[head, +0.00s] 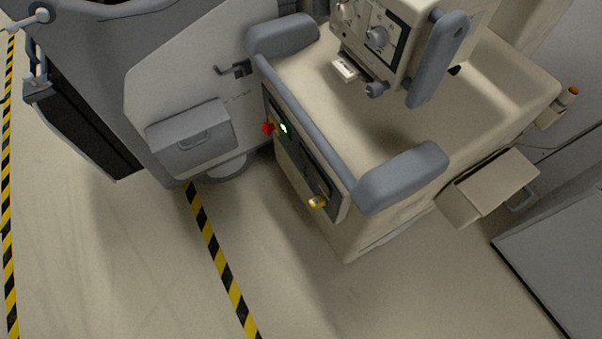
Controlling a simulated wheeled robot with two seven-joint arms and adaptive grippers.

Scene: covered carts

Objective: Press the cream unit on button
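The cream unit (405,130) stands right of the middle in the head view, with grey padded bumpers on its rim. A dark control panel (300,155) is set in its left-facing side. On the panel are a red button (267,128), a lit green-white button (284,128) and a yellow knob or button (317,202). Their labels are too small to read, so I cannot tell which is the on button. Neither of my grippers is in view.
A grey cart (150,80) with a box-like compartment (190,138) stands at the upper left, close to the cream unit. A grey cabinet (555,250) is at the lower right. The floor (285,285) in front is clear, crossed by yellow-black tape (215,250).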

